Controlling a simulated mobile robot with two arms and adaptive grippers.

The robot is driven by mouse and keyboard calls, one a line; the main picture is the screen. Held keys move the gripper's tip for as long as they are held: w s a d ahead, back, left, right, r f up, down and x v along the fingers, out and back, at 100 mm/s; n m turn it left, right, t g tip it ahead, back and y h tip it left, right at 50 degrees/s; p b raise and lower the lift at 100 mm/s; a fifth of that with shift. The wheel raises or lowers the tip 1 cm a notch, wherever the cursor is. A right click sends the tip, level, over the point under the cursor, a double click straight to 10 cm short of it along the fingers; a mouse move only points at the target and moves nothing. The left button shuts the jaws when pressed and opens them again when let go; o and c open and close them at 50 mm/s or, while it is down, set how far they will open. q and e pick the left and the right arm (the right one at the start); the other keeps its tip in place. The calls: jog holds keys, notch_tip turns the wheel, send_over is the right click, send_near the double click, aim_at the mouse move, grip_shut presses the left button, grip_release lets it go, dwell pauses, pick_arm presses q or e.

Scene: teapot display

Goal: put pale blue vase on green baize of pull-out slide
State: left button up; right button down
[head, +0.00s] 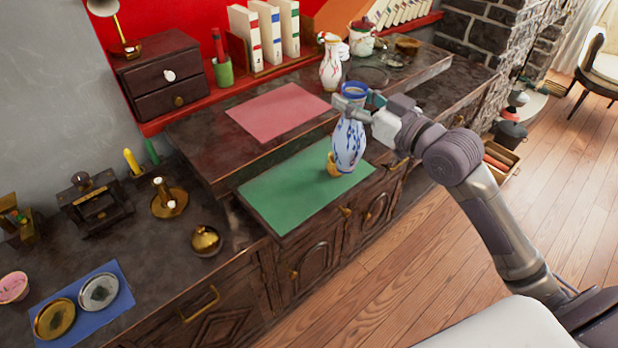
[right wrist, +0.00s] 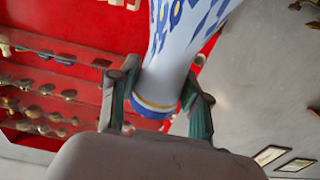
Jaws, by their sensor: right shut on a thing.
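The pale blue vase (head: 348,146), with dark blue painted flowers and a blue rim, is upright in the head view. My right gripper (head: 354,106) is shut around its neck. In the right wrist view the vase's neck (right wrist: 165,85) lies between the two fingers of my right gripper (right wrist: 160,100). The vase's base appears over the right part of the green baize (head: 290,190) on the pull-out slide; I cannot tell whether it touches. A small gold-coloured thing (head: 332,163) shows at the vase's lower left side, partly hidden by it. My left gripper is out of view.
The left part of the baize is bare. Behind it, a raised dark counter holds a pink mat (head: 278,112) and a white vase (head: 330,64). On the left surface are a gold pot (head: 205,240), a candle holder (head: 169,202) and a blue mat (head: 75,322) with two round dishes.

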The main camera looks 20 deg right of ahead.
jog(key=w+a+f+p, duration=0.1)
jog(key=w+a+f, duration=0.3)
jog(key=a+f, duration=0.6)
jog(key=shift+a+f, duration=0.3)
jog(key=shift+a, duration=0.1)
jog(key=c, duration=1)
grip_release()
jog(key=shift+f, duration=0.2)
jog(key=o, duration=0.5)
jog(key=shift+c, duration=0.2)
jog(key=b+v, duration=0.1)
jog(key=v, duration=1.1)
jog(key=shift+r, duration=0.2)
